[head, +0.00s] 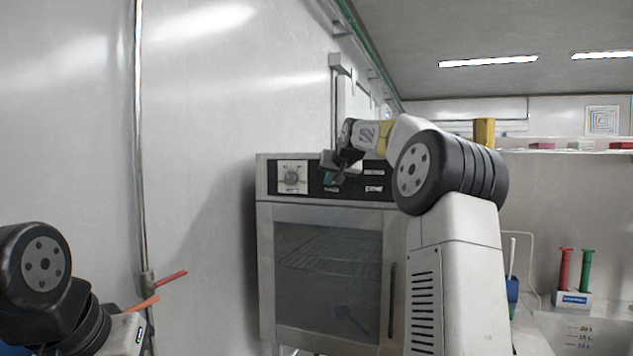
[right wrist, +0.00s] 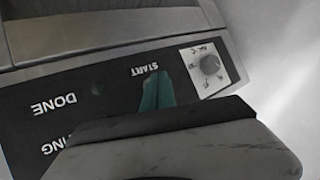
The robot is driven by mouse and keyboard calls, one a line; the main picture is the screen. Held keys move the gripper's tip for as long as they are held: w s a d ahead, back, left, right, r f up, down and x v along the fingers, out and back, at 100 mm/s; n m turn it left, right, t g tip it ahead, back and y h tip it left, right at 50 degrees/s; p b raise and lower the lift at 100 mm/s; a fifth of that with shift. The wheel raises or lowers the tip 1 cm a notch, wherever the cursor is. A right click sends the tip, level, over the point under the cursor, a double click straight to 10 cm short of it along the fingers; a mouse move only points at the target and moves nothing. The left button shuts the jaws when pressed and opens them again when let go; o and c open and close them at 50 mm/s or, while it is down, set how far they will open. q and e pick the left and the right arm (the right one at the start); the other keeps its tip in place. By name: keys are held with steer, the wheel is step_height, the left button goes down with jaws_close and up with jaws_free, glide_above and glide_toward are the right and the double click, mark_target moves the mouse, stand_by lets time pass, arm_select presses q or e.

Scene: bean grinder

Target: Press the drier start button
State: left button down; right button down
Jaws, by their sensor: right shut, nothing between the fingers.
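The drier (head: 330,270) is a grey metal cabinet with a glass door and a black control panel (head: 375,182) across its top. My right gripper (head: 333,181) is at that panel, just right of the dial. In the right wrist view its teal fingertips (right wrist: 157,92) are shut and empty.
A white dial plate with a knob (head: 291,177) is left of my right gripper; it also shows in the right wrist view (right wrist: 209,66). A vertical pipe (head: 139,150) with a red handle (head: 171,278) runs along the left wall. Red and green tools (head: 574,270) stand at the right.

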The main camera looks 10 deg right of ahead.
steer(key=shift+w+d, duration=0.15)
steer(key=shift+w, duration=0.1)
stand_by(0.6)
steer(key=shift+s+a, duration=0.5)
steer(key=shift+s, duration=0.25)
steer(key=shift+s+a, duration=0.7)
steer(key=shift+s, duration=0.35)
steer(key=shift+s+a, duration=0.7)
steer(key=shift+s, duration=0.3)
